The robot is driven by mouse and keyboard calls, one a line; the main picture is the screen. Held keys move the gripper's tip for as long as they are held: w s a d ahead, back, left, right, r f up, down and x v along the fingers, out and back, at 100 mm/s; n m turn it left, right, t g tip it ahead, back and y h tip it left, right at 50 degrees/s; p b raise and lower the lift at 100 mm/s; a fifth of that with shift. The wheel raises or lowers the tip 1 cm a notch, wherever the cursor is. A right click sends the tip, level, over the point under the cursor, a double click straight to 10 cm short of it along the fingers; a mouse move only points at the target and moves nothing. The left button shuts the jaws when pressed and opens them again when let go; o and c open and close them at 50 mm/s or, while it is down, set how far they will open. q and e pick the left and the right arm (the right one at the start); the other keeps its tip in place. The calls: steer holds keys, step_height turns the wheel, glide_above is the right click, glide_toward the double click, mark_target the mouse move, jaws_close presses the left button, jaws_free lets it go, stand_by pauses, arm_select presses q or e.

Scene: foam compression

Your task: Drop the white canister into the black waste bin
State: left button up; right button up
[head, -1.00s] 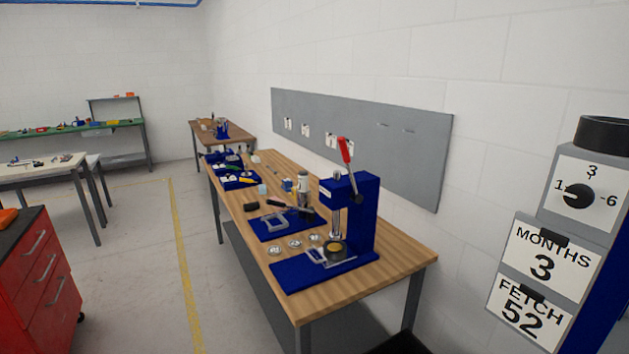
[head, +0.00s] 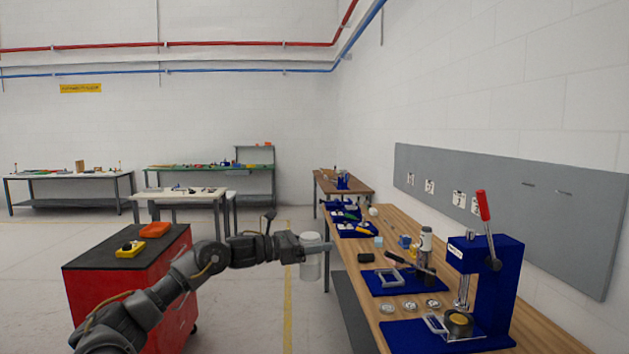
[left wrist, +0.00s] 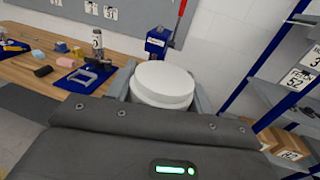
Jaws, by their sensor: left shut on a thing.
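The white canister (head: 311,265) is upright in my left gripper (head: 316,248), which is shut on it. It is held in the air just left of the wooden workbench's near-left edge in the head view. In the left wrist view the round white lid of the canister (left wrist: 163,82) shows between the two grey fingers. I cannot make out the black waste bin in either current view. My right gripper is not in view.
The wooden workbench (head: 405,225) carries a blue press (head: 485,285), blue plates and small parts. A red drawer cabinet (head: 125,290) stands at left. Open floor (head: 255,320) lies between them. Grey shelving (left wrist: 275,93) shows at right in the left wrist view.

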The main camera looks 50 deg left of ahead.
arm_select(q)
steer(key=s+d+f+m+g+h+b, duration=0.1)
steer(key=s+d+f+m+h, duration=0.1)
steer(key=d+f, duration=0.75)
steer(key=s+d+f+m+g+h+b, duration=0.1)
steer(key=s+d+f+g+h+b, duration=0.15)
steer(key=d+f, duration=0.7)
steer(key=s+d+f+m+g+h, duration=0.1)
steer(key=s+d+f, duration=0.2)
steer(key=d, duration=0.5)
steer(key=s+d+f+m+g+h+b, duration=0.1)
steer(key=s+d+f, duration=0.3)
steer(key=d, duration=0.5)
steer(key=shift+f+m+h+b, duration=0.35)
steer(key=shift+f+m, duration=0.15)
steer(key=shift+f, duration=0.15)
